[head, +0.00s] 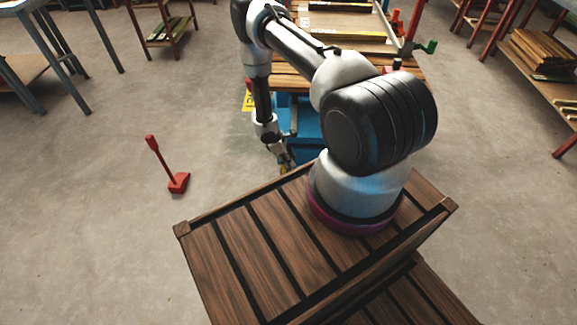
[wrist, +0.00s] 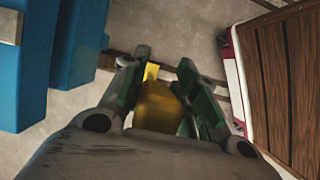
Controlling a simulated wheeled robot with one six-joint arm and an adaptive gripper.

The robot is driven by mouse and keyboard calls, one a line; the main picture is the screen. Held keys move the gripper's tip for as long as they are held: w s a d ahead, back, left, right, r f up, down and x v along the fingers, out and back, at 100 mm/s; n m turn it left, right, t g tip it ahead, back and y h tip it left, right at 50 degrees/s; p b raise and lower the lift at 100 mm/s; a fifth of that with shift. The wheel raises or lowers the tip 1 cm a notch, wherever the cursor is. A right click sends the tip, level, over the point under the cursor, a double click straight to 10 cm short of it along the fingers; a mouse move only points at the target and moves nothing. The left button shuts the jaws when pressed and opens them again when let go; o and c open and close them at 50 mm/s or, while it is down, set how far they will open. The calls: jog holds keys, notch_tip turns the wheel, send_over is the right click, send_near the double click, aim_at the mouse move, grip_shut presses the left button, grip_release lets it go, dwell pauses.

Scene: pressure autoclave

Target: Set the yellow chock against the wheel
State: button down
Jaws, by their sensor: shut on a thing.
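The yellow chock (wrist: 157,108) sits between the two green-padded fingers of my gripper (wrist: 160,88) in the wrist view. My gripper is shut on it. In the head view my gripper (head: 286,166) is low, beside the blue equipment and just beyond the edge of my wooden deck. Only a small yellow patch of the chock shows there. I cannot make out the wheel in either view. I cannot tell whether the chock touches the floor.
Blue equipment (head: 308,124) stands right of my gripper, and blue blocks (wrist: 80,45) fill the wrist view's upper left. A red block with an upright handle (head: 178,182) stands on the open floor to the left. Benches (head: 165,30) and shelves (head: 535,75) stand farther off.

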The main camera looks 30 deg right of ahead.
jog(key=shift+f, duration=2)
jog(key=c, duration=1.1)
grip_release()
